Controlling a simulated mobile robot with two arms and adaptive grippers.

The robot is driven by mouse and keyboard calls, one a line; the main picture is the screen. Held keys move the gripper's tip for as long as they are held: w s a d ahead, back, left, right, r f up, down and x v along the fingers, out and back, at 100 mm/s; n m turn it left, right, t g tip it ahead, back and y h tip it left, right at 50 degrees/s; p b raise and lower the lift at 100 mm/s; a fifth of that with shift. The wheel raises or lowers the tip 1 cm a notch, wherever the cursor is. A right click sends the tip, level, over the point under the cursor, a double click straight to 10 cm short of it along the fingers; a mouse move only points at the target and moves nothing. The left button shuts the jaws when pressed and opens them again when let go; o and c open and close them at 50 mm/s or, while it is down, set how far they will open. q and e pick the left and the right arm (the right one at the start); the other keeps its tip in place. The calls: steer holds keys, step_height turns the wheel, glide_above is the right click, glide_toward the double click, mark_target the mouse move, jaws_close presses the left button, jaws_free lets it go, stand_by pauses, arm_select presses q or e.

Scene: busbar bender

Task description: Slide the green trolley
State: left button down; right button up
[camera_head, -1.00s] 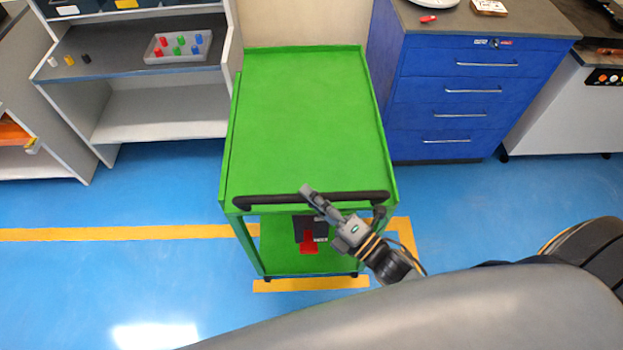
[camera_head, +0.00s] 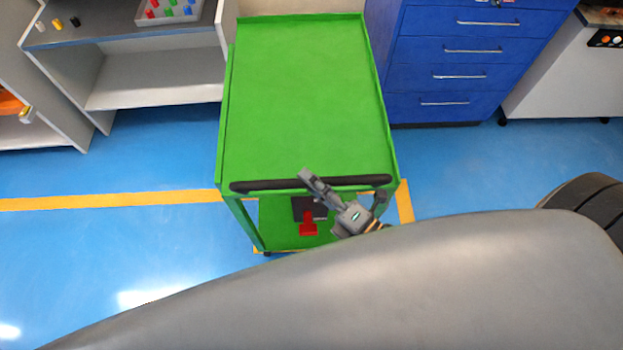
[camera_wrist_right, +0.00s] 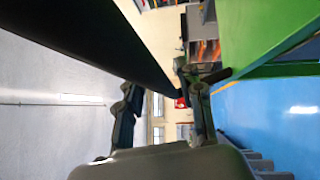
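The green trolley (camera_head: 305,95) stands in the middle of the head view, with a flat, empty top and a black handle bar (camera_head: 250,186) along its near edge. My right gripper (camera_head: 312,182) is at the middle of this handle, with a fingertip lying over the bar. In the right wrist view its two fingers (camera_wrist_right: 163,110) are apart, and the dark bar (camera_wrist_right: 100,45) runs close by them at the upper left. I cannot tell whether they touch it. A green part of the trolley (camera_wrist_right: 255,35) shows at the upper right. My left gripper is not in view.
A blue drawer cabinet (camera_head: 465,75) stands close to the trolley's right. A grey shelf unit (camera_head: 150,85) stands to its left. A red and black item (camera_head: 308,222) shows on the trolley's lower shelf. Blue floor with a yellow line (camera_head: 110,201) is clear at left.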

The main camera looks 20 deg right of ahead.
steer(key=v, duration=1.2)
stand_by(0.5)
